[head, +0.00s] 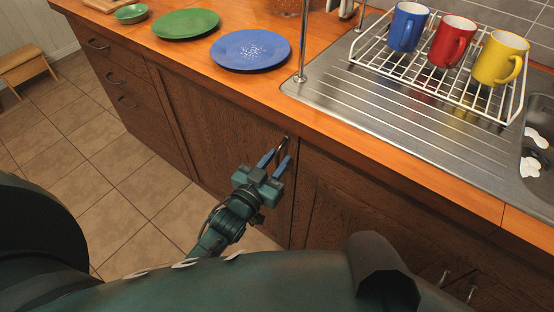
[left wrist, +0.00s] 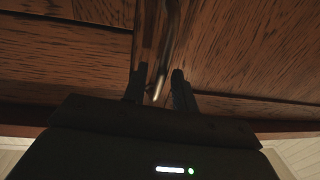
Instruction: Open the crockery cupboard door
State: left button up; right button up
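The brown wooden cupboard door (head: 215,115) under the counter is shut, with its slim metal handle (head: 284,142) upright near its top right corner. I take this for the crockery cupboard door. My left gripper (head: 275,158) is at this handle, its two blue fingers apart and pointing at the door. In the left wrist view the handle (left wrist: 168,45) runs down between the two dark fingertips (left wrist: 158,84), with gaps beside it. I cannot tell whether a finger touches it. My right gripper is not in view.
A rack (head: 385,60) with mugs stands by the sink. Drawers (head: 115,75) lie left. The tiled floor (head: 110,215) before the door is clear.

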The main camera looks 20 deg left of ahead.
pick_arm(q)
jog(key=shift+w, duration=0.25)
jog(key=shift+c, duration=0.6)
grip_shut()
